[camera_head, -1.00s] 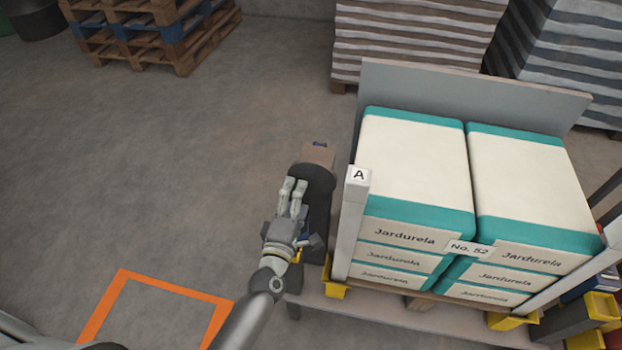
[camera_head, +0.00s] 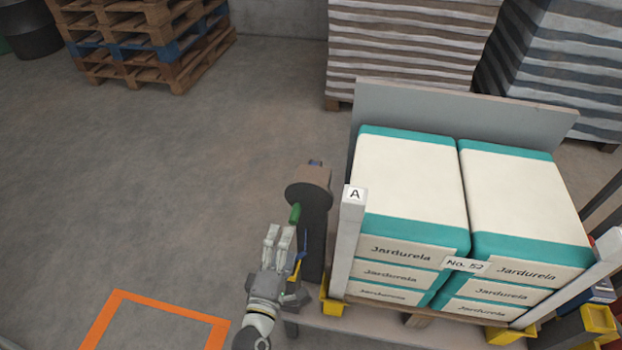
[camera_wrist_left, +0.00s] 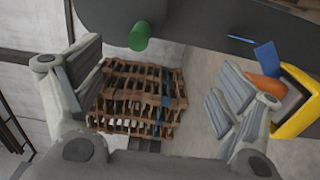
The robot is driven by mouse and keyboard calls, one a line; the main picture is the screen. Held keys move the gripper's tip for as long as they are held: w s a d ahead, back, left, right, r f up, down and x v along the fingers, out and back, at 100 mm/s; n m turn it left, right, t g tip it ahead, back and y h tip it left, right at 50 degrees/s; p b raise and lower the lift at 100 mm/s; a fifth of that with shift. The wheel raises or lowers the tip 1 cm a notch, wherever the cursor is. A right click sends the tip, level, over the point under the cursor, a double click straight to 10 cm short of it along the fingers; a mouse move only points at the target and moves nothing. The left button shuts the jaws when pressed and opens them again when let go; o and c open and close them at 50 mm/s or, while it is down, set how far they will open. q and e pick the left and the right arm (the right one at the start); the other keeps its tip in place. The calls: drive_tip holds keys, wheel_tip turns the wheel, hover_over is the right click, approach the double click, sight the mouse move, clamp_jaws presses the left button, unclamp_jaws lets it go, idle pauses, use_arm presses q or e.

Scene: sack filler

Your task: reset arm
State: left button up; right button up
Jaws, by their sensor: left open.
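My left gripper (camera_head: 279,240) is low in the middle of the head view, beside the dark machine post (camera_head: 313,225) left of the sack rack. In the left wrist view its two fingers (camera_wrist_left: 160,90) stand wide apart with nothing between them. A green knob (camera_head: 295,213) on the machine shows just beyond the fingertips, apart from them. The green knob also shows at the top of the left wrist view (camera_wrist_left: 139,36). My right gripper is in neither view.
Stacked Jardurela sacks (camera_head: 410,195) fill the rack on the right, beside a white post marked A (camera_head: 352,225). A yellow bin (camera_head: 331,300) hangs near the gripper. Wooden pallets (camera_head: 150,40) stand at the back left. An orange floor outline (camera_head: 100,318) lies left, with open floor around.

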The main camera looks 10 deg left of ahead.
use_arm(q)
drive_tip(key=s+d+f+m+g+h, duration=0.1)
drive_tip(key=s+d+m+g+h, duration=0.5)
drive_tip(key=m, duration=0.7)
drive_tip(key=s+a+m+g+y, duration=0.65)
drive_tip(key=s+a+g, duration=0.25)
drive_tip(key=s+a, duration=0.45)
wheel_tip(320, 180, down, 24)
drive_tip(key=s+d+p, duration=0.1)
drive_tip(key=p, duration=0.1)
drive_tip(key=s+a+f+g+p, duration=0.1)
drive_tip(key=s+a+f+g, duration=0.1)
drive_tip(key=s+f, duration=1.3)
drive_tip(key=shift+s+a+f, duration=0.2)
drive_tip(key=shift+s+a, duration=0.25)
drive_tip(key=shift+s, duration=0.75)
